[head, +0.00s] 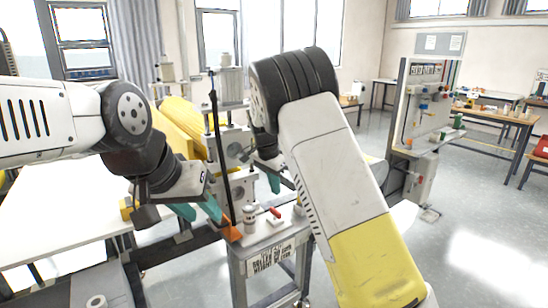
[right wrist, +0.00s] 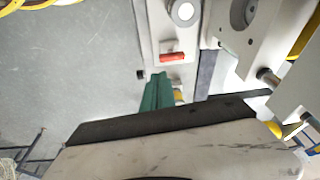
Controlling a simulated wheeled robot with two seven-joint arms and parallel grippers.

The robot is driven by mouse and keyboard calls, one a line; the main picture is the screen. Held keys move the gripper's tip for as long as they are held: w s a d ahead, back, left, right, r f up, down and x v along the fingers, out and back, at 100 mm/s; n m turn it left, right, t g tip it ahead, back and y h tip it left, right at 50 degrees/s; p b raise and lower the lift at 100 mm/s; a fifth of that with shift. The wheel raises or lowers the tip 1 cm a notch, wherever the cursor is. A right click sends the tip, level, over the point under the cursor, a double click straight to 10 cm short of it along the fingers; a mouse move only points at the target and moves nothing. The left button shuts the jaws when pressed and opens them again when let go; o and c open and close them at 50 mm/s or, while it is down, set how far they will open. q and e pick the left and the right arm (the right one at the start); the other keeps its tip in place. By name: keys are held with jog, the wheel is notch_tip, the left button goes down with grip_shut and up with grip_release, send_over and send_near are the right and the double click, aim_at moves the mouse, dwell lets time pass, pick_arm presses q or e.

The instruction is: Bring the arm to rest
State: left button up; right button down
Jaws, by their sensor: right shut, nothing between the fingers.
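My right arm (head: 335,150) reaches in from the lower right of the head view, with a white and yellow link and a dark ribbed joint. My right gripper (head: 274,183) is partly hidden behind it, in front of the machine (head: 240,150). In the right wrist view its green fingers (right wrist: 157,92) are together and empty, near a red lever (right wrist: 172,57). My left gripper (head: 197,210) has teal fingers that look spread apart. It is at the left of the machine, beside an orange piece (head: 230,233); I cannot tell whether it touches it.
A red-handled part (head: 274,212) and a white cylinder (head: 249,214) are on the machine's front ledge. A white table (head: 50,215) is at the left. A panel stand (head: 420,110) and a workbench (head: 500,115) are at the right. Grey floor (head: 470,210) is open at the right.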

jog(key=s+d+r+n+t+y, duration=0.1)
jog(key=s+d+r+n+y, duration=0.1)
jog(key=s+d+r, duration=0.5)
jog(key=s+d+r+n+y, duration=0.2)
jog(key=s+d+r, duration=0.3)
jog(key=s, duration=0.4)
jog(key=s+d+r+n+t, duration=0.1)
jog(key=s+n, duration=0.2)
jog(key=s, duration=0.6)
jog(key=s+d+r+n+t, duration=0.1)
jog(key=s+d+n+t, duration=0.1)
jog(key=s, duration=0.7)
jog(key=shift+s+n, duration=0.15)
jog(key=shift+n, duration=0.25)
